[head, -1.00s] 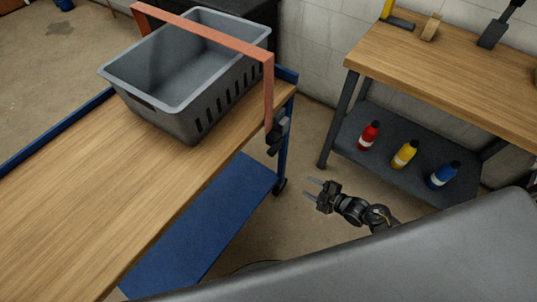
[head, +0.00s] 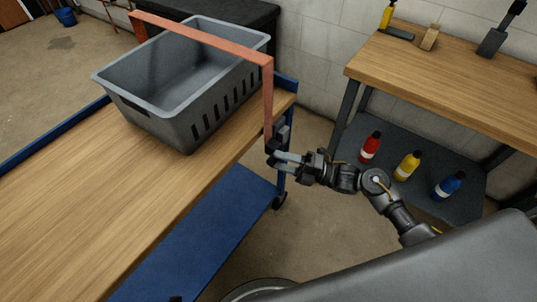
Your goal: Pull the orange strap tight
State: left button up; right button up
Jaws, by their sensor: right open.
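The orange strap (head: 205,37) runs over the top of a grey slotted crate (head: 192,138) and bends down at the cart's near right edge. Its hanging part ends at a black buckle (head: 279,137) on the cart's side. The strap stands clear of the crate's inside, spanning above its rim. My right gripper (head: 277,158) is open, with its pale fingers pointing left, at the lower part of the buckle and strap end. I cannot tell whether the fingers touch it. Part of the buckle and any strap tail are hidden there. My left gripper does not show.
The crate sits on a wooden-topped blue cart (head: 75,215) with a lower blue shelf (head: 195,235). A workbench (head: 440,85) on the right carries tools, with red, yellow and blue bottles on its shelf. Open floor lies between cart and bench.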

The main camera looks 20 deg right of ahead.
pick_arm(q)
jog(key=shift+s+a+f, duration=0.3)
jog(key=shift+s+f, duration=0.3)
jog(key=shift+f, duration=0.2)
pick_arm(e)
jog(key=shift+x, duration=2.15)
jog(key=shift+c, duration=0.2)
grip_shut()
